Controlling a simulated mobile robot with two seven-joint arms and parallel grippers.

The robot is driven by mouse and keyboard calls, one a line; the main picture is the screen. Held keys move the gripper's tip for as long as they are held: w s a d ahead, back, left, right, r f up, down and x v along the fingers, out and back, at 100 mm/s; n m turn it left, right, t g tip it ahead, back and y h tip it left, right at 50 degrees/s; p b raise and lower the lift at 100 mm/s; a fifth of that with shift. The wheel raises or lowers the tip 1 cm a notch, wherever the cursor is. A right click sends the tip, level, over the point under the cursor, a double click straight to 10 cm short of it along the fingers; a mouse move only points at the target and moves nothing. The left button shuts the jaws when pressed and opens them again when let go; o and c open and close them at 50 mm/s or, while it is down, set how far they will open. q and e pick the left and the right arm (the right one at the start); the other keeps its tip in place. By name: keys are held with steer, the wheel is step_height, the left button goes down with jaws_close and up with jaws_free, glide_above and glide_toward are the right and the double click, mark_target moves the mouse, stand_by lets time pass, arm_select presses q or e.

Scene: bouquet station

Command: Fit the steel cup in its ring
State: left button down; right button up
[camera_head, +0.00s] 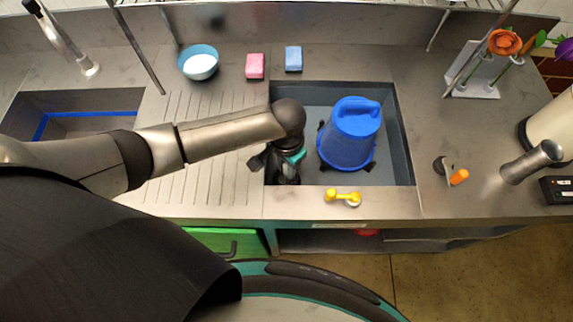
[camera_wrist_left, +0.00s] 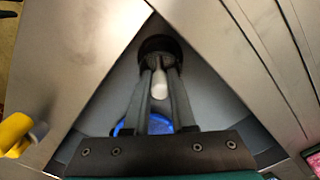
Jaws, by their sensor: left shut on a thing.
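My left gripper (camera_head: 287,178) is low at the left side of the sink, left of a blue bucket. In the left wrist view its fingers (camera_wrist_left: 160,70) are shut on a dark round thing (camera_wrist_left: 160,43) with a pale stub; the fingers partly hide it and I cannot tell exactly what it is. A steel cylinder (camera_head: 530,162), which looks like the steel cup, stands on the counter at the far right, away from the gripper. A small dark ring-like piece (camera_head: 440,165) is on the counter right of the sink; I cannot tell whether it is the cup's ring. My right gripper is not in view.
The blue bucket (camera_head: 349,135) fills the sink's middle. A yellow handle (camera_head: 342,197) is at the sink's front edge. A bowl (camera_head: 198,62), a pink sponge (camera_head: 255,66) and a blue sponge (camera_head: 293,58) lie behind. An orange piece (camera_head: 459,177) and flowers (camera_head: 505,42) are at right.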

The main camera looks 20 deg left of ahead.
arm_select(q)
steer(key=c, duration=0.7)
jaws_free()
steer(key=shift+o, duration=0.2)
step_height(320, 180, up, 15)
steer(key=p, duration=0.3)
steer(key=shift+r, duration=0.15)
